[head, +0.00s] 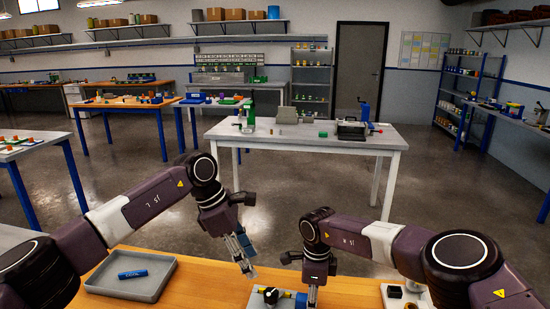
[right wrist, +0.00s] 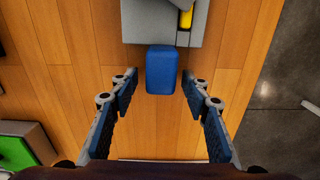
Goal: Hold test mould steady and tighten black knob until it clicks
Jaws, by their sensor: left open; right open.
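The grey test mould (head: 260,300) sits on the wooden bench at the bottom edge of the head view, partly cut off. A dark knob (head: 271,295) with yellow beside it shows on its top. In the right wrist view I see a grey body (right wrist: 150,22) with a yellow part (right wrist: 186,18) and a blue block (right wrist: 162,70) against its near side. My right gripper (right wrist: 157,92) is open, its fingers on either side of the blue block with gaps. My left gripper (head: 249,270) is open and empty, above the bench and left of the mould.
A grey tray (head: 165,285) with a blue cylinder (head: 132,274) lies on the left of the bench. A pale fixture (head: 390,303) with dark parts stands to the right. A green-topped item (right wrist: 15,152) shows at lower left of the wrist view. Bare wood lies between tray and mould.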

